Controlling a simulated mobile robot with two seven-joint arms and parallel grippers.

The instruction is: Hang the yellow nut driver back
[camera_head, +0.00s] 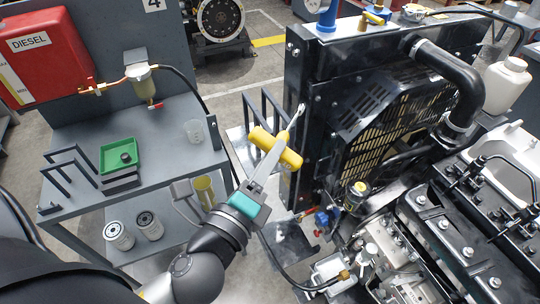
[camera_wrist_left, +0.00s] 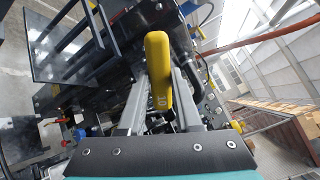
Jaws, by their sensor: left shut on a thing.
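The yellow nut driver (camera_head: 283,154) is held in the air in front of the engine's left side. It has a thick yellow crossways handle and a metal shaft pointing up and away to the right. My left gripper (camera_head: 272,158) is shut on it. In the left wrist view the yellow nut driver (camera_wrist_left: 157,65) stands between the fingers of my left gripper (camera_wrist_left: 160,95), with "10" marked on its handle. The fingers hide part of the tool. I cannot make out a hanging place for it in these views. My right gripper is not in view.
The engine with its black radiator frame (camera_head: 306,75) fills the right side. A red diesel tank (camera_head: 40,55) is above. Two filters (camera_head: 149,226) are below.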

